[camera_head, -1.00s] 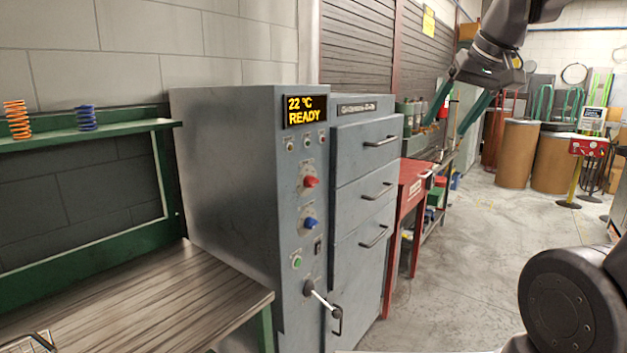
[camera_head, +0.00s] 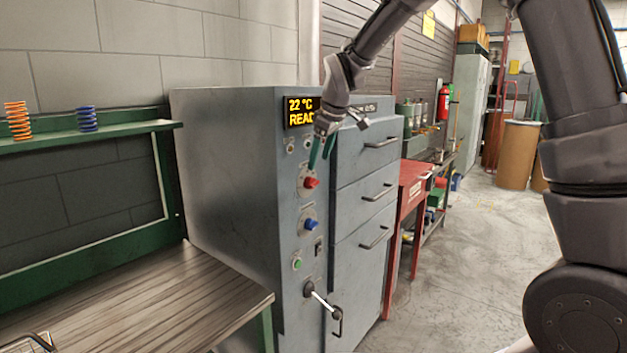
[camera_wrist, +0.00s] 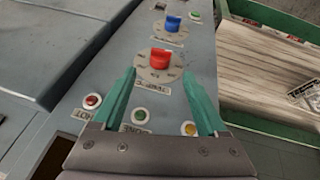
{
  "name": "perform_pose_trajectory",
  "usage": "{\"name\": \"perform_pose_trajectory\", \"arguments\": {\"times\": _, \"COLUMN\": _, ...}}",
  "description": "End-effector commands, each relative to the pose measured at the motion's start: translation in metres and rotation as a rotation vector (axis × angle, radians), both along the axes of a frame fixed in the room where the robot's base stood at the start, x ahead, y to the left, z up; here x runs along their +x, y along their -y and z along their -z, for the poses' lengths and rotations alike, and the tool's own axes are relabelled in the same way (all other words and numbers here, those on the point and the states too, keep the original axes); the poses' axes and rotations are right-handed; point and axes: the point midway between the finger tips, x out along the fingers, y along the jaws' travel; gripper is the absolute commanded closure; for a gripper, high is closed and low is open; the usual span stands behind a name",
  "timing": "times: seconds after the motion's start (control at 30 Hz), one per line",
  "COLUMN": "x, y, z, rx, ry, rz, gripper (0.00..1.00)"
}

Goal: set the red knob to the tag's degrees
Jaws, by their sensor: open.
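The red knob (camera_head: 311,183) sits on a round dial on the front of the grey machine (camera_head: 225,200). In the wrist view the red knob (camera_wrist: 160,57) lies just beyond and between my green fingertips, on its pale marked dial plate (camera_wrist: 159,69). My gripper (camera_head: 322,158) is open and empty, just above the knob in the head view and apart from it. It also shows in the wrist view (camera_wrist: 160,82). The display (camera_head: 301,111) reads 22 °C and READ, its end hidden by my gripper. I cannot make out a tag with degrees.
A blue knob (camera_head: 310,224) sits below the red one, then a green button (camera_head: 297,264) and a white-handled lever (camera_head: 320,300). Drawers with handles (camera_head: 377,191) stand close on the right.

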Motion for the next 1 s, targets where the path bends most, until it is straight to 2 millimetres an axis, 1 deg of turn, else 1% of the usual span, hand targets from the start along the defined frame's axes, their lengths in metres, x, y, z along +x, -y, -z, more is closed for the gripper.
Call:
{"name": "perform_pose_trajectory", "arguments": {"times": 0.03, "x": 0.003, "y": -0.002, "z": 0.011, "rx": -0.002, "ry": -0.004, "rz": 0.000, "gripper": 0.25}}
{"name": "perform_pose_trajectory", "arguments": {"times": 0.2, "x": 0.014, "y": -0.011, "z": 0.041, "rx": -0.001, "ry": -0.004, "rz": 0.000, "gripper": 0.25}}
{"name": "perform_pose_trajectory", "arguments": {"times": 0.4, "x": 0.024, "y": -0.017, "z": 0.066, "rx": 0.000, "ry": -0.003, "rz": 0.002, "gripper": 0.25}}
{"name": "perform_pose_trajectory", "arguments": {"times": 0.6, "x": 0.028, "y": -0.020, "z": 0.075, "rx": 0.000, "ry": -0.002, "rz": 0.002, "gripper": 0.25}}
{"name": "perform_pose_trajectory", "arguments": {"times": 0.83, "x": 0.028, "y": -0.020, "z": 0.075, "rx": 0.001, "ry": -0.002, "rz": 0.002, "gripper": 0.25}}
{"name": "perform_pose_trajectory", "arguments": {"times": 0.87, "x": 0.028, "y": -0.020, "z": 0.075, "rx": 0.001, "ry": -0.002, "rz": 0.002, "gripper": 0.32}}
{"name": "perform_pose_trajectory", "arguments": {"times": 0.9, "x": 0.028, "y": -0.020, "z": 0.075, "rx": 0.001, "ry": -0.002, "rz": 0.002, "gripper": 0.48}}
{"name": "perform_pose_trajectory", "arguments": {"times": 0.97, "x": 0.028, "y": -0.020, "z": 0.075, "rx": 0.001, "ry": -0.002, "rz": 0.002, "gripper": 0.71}}
{"name": "perform_pose_trajectory", "arguments": {"times": 1.0, "x": 0.028, "y": -0.020, "z": 0.075, "rx": 0.001, "ry": -0.002, "rz": 0.002, "gripper": 0.86}}
